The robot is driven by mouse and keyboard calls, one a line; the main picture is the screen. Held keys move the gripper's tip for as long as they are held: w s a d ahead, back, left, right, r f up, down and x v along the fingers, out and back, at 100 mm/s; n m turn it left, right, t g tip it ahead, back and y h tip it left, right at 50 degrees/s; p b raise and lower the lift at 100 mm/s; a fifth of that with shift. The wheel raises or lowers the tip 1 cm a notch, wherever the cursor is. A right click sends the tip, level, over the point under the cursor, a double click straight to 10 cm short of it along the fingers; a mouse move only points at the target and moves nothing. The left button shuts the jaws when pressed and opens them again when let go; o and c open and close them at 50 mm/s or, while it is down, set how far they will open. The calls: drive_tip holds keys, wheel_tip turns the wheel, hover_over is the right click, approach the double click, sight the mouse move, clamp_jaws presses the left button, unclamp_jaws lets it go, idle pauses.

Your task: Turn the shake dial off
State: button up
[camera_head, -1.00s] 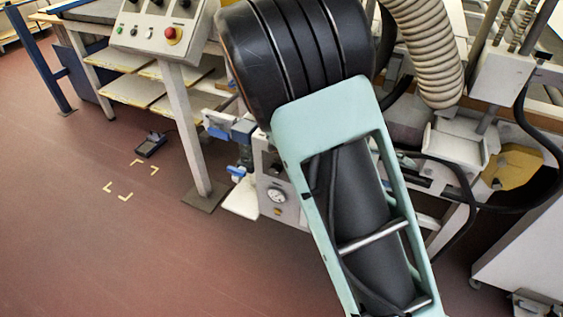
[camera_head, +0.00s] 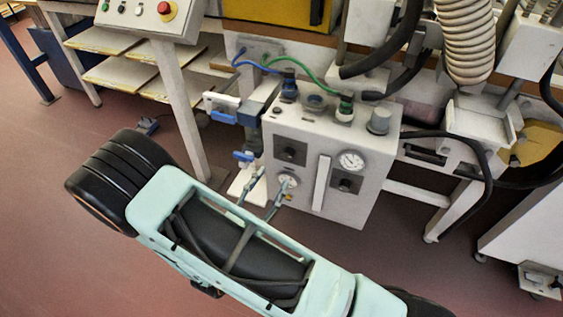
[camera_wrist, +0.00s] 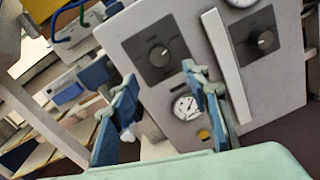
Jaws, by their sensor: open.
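A grey control box carries two black square plates with rotary dials. The left dial (camera_head: 290,151) also shows in the wrist view (camera_wrist: 159,55). The right dial (camera_head: 346,182) is lower and right of it, and shows in the wrist view (camera_wrist: 264,39). I cannot read any label telling which is the shake dial. My gripper (camera_wrist: 160,80) is open and empty, its blue fingers pointing at the box front. In the head view the gripper (camera_head: 273,180) is in front of the box's lower left, below the left dial. I cannot tell how close the fingertips are to it.
A white vertical bar (camera_head: 321,183) stands between the dials. A panel with a red stop button (camera_head: 167,10) is at upper left. Open floor lies at left.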

sight(286, 157)
drive_tip(key=x, duration=0.7)
drive_tip(key=shift+w+d+b, duration=0.2)
drive_tip(key=shift+w+b, duration=0.1)
drive_tip(key=shift+w, duration=0.1)
drive_tip(key=shift+c, duration=0.2)
drive_tip(key=c, duration=1.1)
